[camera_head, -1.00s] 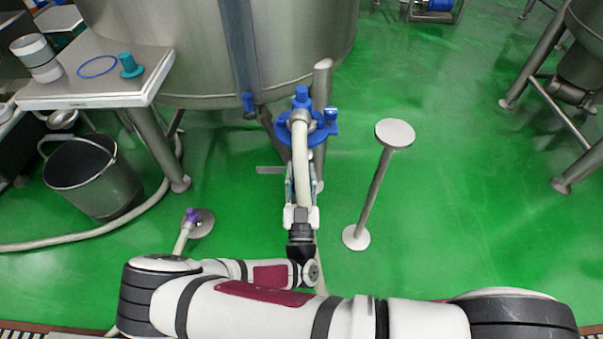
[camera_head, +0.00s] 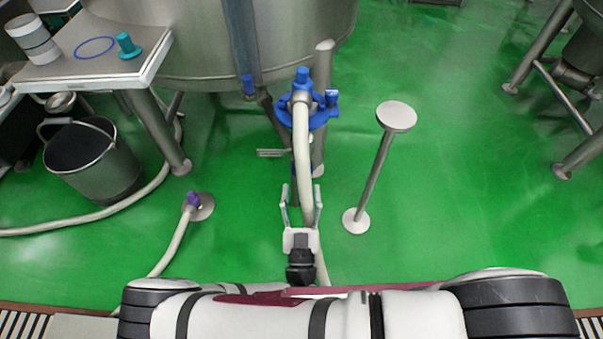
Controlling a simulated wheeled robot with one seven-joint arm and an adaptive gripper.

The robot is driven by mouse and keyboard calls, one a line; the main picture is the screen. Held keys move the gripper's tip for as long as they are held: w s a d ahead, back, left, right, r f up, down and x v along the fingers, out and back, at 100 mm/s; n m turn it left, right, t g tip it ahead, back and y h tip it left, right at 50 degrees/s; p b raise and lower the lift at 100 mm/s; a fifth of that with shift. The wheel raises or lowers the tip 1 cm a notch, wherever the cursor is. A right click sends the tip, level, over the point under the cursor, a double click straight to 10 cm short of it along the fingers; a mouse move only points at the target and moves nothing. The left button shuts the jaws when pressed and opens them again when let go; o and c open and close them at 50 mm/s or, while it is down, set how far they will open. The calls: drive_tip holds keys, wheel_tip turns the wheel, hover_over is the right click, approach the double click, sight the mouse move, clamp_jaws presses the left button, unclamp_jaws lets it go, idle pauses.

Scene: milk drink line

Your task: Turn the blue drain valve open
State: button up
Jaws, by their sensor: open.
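Blue fittings (camera_head: 308,110) sit below the steel tank (camera_head: 190,40), with a blue upright piece (camera_head: 302,77) on top and a pale hose (camera_head: 301,150) running down from them. I cannot tell which blue part is the drain valve. My gripper (camera_head: 300,188) is below the fittings in the picture, apart from them. Its fingers are open, one on each side of the hose in this view; whether they touch it is unclear.
A steel post with a round top (camera_head: 396,116) stands right of my gripper. A bucket (camera_head: 92,160), a steel table (camera_head: 95,78) and a floor hose with a purple fitting (camera_head: 193,199) are on the left.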

drive_tip(key=shift+v, duration=1.2)
